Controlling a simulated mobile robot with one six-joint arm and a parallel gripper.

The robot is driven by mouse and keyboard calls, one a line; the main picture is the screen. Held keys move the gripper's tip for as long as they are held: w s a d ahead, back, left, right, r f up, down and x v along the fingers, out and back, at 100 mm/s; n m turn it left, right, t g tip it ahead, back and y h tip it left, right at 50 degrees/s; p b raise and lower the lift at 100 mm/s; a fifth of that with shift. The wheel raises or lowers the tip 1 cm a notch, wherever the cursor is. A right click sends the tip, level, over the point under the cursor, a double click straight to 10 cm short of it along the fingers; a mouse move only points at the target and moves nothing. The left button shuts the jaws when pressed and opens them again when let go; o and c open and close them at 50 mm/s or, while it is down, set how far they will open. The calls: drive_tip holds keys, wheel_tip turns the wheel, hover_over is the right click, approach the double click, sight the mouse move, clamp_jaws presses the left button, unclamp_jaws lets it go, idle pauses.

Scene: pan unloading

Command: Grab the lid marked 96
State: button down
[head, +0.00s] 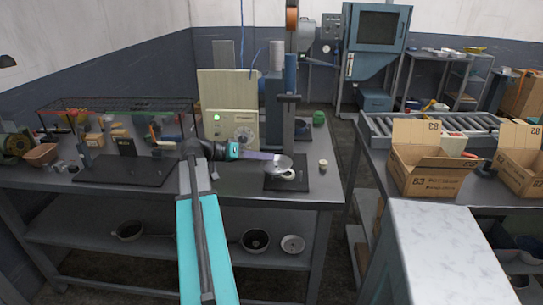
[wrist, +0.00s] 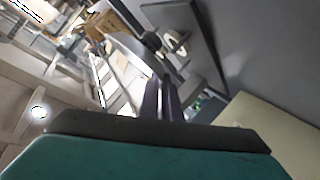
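My gripper (head: 264,156) reaches over the bench from the left, above a dark mat (head: 272,184). Its two narrow fingers (wrist: 164,98) lie close together. A silver-grey disc, like a lid (head: 281,162), is at the fingertips, tilted; it also shows in the wrist view (wrist: 127,53) and appears gripped at its edge. A dark knob (wrist: 151,41) shows beside it. I cannot read any number, so I cannot tell whether this is lid 96. A pale ring-shaped piece (head: 287,176) lies on the mat just below, and also shows in the wrist view (wrist: 176,46).
A press column (head: 288,125) stands close behind the gripper, beside a beige control box (head: 232,127). A small pale cylinder (head: 323,165) is right of the mat. Round pans (head: 255,240) sit on the lower shelf. Cardboard boxes (head: 430,168) stand at right.

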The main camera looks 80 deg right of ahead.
drive_tip(key=w+a+b, duration=0.1)
drive_tip(key=w+a, duration=0.2)
drive_tip(key=a, duration=0.5)
drive_tip(key=shift+w+a+r, duration=0.25)
drive_tip(key=shift+a+r, duration=0.1)
drive_tip(key=shift+r, duration=0.1)
